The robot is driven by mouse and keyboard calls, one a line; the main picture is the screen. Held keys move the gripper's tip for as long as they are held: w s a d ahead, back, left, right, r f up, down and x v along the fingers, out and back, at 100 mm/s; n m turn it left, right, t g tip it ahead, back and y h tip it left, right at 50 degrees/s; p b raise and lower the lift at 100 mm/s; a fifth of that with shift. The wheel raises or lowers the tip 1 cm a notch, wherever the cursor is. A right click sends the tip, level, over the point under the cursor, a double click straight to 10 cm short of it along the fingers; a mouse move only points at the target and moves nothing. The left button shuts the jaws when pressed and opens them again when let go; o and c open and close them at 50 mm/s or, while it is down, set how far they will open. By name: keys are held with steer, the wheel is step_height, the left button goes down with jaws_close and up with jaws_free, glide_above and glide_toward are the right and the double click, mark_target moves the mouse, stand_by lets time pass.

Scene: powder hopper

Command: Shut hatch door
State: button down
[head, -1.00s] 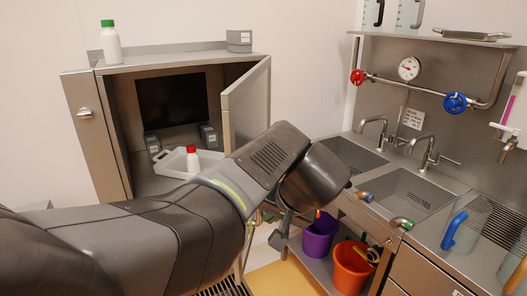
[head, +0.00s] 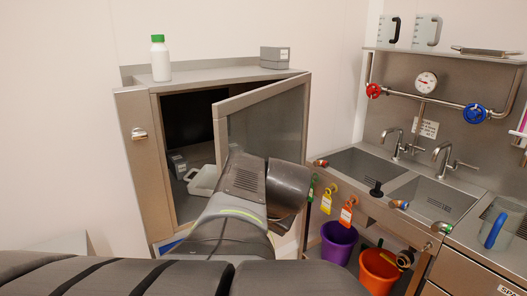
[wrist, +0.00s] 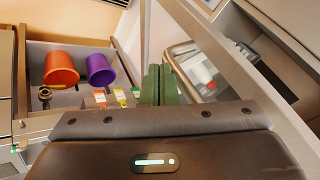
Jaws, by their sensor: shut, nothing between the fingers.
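The hatch door (head: 265,125), a glazed panel in a metal frame, is hinged at the right of the steel hatch cabinet (head: 140,170). It stands part open, its free left edge out in front of the opening. The dark interior shows through the gap at left. In the head view my wrist is in front of the door's lower part and hides my fingers. In the wrist view my gripper (wrist: 159,85) has its green fingers together, empty, close to the door's glass and frame (wrist: 225,55). I cannot tell whether they touch it.
Inside the hatch are a white tray (head: 204,180) and grey blocks (head: 177,164). A green-capped bottle (head: 160,60) and a grey box (head: 274,57) stand on top. At right are a sink unit (head: 365,165), a purple bucket (head: 337,243) and an orange bucket (head: 380,270).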

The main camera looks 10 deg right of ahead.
steer(key=w+a, duration=1.8)
steer(key=a, duration=0.3)
steer(key=shift+w+a+r, duration=0.15)
steer(key=shift+w+r, duration=0.05)
